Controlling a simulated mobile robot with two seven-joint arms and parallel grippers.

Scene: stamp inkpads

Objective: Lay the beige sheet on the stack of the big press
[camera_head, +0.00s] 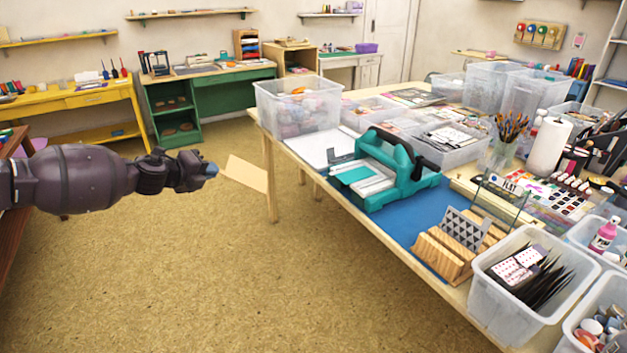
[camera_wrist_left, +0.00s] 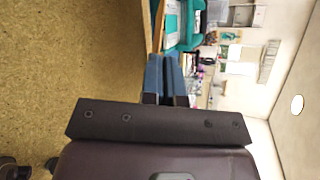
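The beige sheet (camera_head: 245,174) is a thin flat piece held out in the air left of the work table. My left gripper (camera_head: 212,170) is shut on its near edge; the blue fingers (camera_wrist_left: 163,76) lie close together in the wrist view. In that view I cannot clearly tell the sheet from the table edge. The big press (camera_head: 405,172) is teal with a dark handle and stands on the table, to the right of the sheet. Its stack (camera_head: 364,178) shows pale and teal layers on the bed. My right gripper is not in view.
The table (camera_head: 372,232) has a blue mat (camera_head: 400,222) with free room in front of the press. A clear bin (camera_head: 298,108) stands at the table's far left corner. A slotted wooden rack (camera_head: 450,250) and another bin (camera_head: 535,285) stand nearer. Open floor lies below my left arm.

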